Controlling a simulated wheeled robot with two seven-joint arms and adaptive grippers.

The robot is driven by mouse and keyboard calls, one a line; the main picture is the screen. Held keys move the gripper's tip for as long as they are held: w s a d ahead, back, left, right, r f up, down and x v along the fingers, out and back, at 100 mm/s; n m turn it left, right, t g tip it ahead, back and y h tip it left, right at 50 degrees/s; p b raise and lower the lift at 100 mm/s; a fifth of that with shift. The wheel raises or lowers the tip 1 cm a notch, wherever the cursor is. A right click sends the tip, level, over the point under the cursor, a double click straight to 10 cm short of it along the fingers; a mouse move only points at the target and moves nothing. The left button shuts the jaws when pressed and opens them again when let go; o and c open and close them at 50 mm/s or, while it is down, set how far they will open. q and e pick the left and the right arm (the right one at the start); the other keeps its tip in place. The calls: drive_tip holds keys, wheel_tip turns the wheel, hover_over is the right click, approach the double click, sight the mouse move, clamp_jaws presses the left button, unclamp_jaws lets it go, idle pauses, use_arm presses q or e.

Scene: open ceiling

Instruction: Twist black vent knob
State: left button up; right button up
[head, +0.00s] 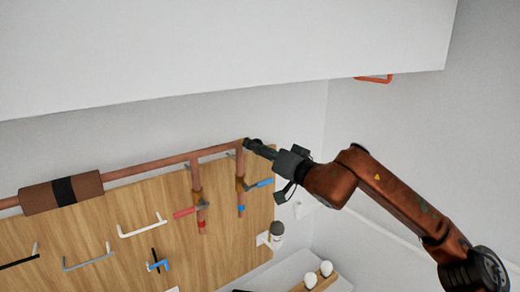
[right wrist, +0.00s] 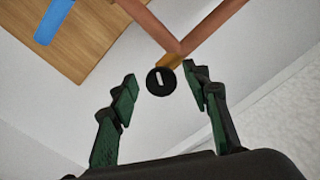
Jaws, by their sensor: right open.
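The black vent knob (right wrist: 161,82) is a round black disc with a pale slot, at the end of a copper pipe. In the right wrist view it sits between the two fingertips of my right gripper (right wrist: 160,90), with a gap on each side. The gripper is open and its green-black fingers do not touch the knob. In the head view my right gripper (head: 258,147) reaches the right end of the upper copper pipe, and I cannot clearly tell the knob from the dark fingers there. My left gripper is in no view.
The copper pipe (head: 145,168) runs along a wooden board (head: 240,235) with red (head: 184,212) and blue (head: 265,183) valve handles below it. A white overhead panel (head: 200,50) hangs above. White bulbs (head: 326,268) stand at the lower right.

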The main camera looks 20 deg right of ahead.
drive_tip(key=v, duration=1.2)
